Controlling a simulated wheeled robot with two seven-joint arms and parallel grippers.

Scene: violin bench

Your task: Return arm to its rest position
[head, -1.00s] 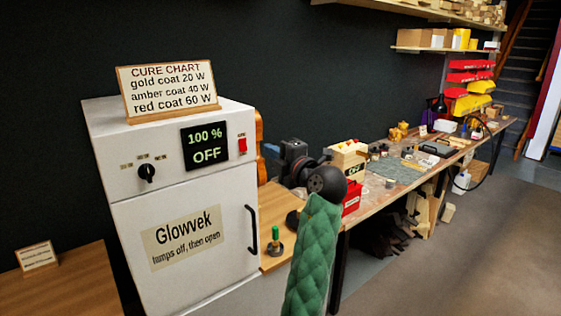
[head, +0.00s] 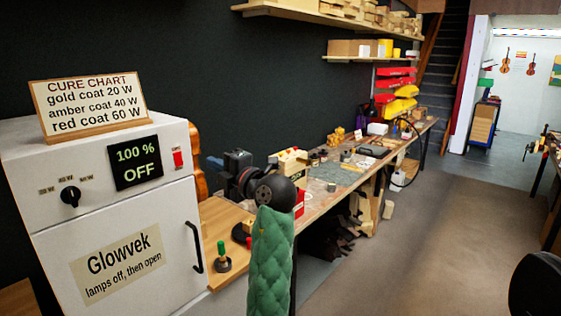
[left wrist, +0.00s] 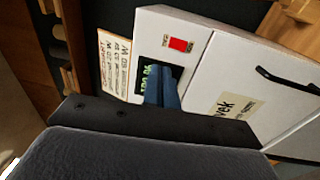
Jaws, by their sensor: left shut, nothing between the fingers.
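My left arm, in a green quilted sleeve, rises at the middle of the head view. Its left gripper (head: 214,162) points left, toward the cabinet, with blue fingertips. The fingers also show in the left wrist view (left wrist: 163,88), closed together and empty, overlapping the cabinet's display in the picture. The white Glowvek cabinet (head: 120,215) stands at the left with its door shut. Its display (head: 135,163) reads 100 % OFF, and a red switch (head: 178,158) is beside it. My right gripper is not in view.
A cure chart sign (head: 95,104) stands on the cabinet. A small wooden table (head: 222,215) with a green-knobbed tool (head: 222,255) is beside it. A cluttered workbench (head: 325,205) runs back along the wall, under shelves (head: 330,22). The floor (head: 430,230) at the right is open.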

